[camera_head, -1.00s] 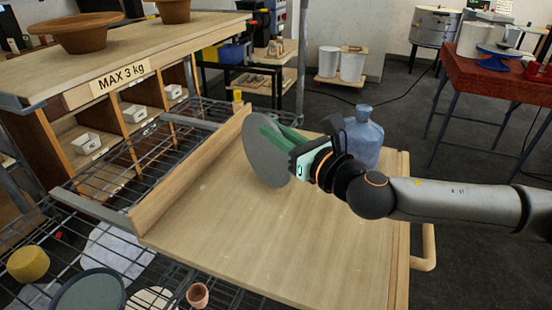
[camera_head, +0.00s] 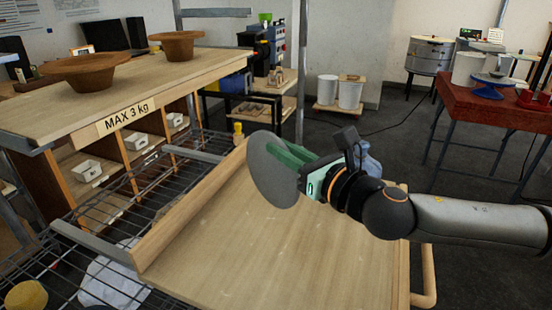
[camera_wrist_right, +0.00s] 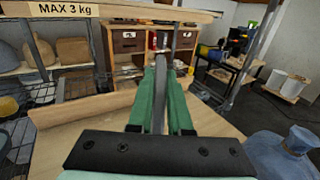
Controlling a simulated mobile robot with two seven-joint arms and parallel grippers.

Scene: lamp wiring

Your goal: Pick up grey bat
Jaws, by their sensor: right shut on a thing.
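The grey bat (camera_head: 266,172) is a flat round disc, held tilted and nearly upright above the wooden board. My right gripper (camera_head: 290,166), with green fingers, is shut on the bat's edge. In the right wrist view the bat (camera_wrist_right: 160,95) shows edge-on as a thin grey strip between the green fingers of the right gripper (camera_wrist_right: 160,100). My left gripper is not in view.
The wooden board (camera_head: 270,245) below is bare, with a raised wooden lip on its left. A wire rack (camera_head: 95,235) lies further left. A shelf (camera_head: 60,105) holds terracotta bowls.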

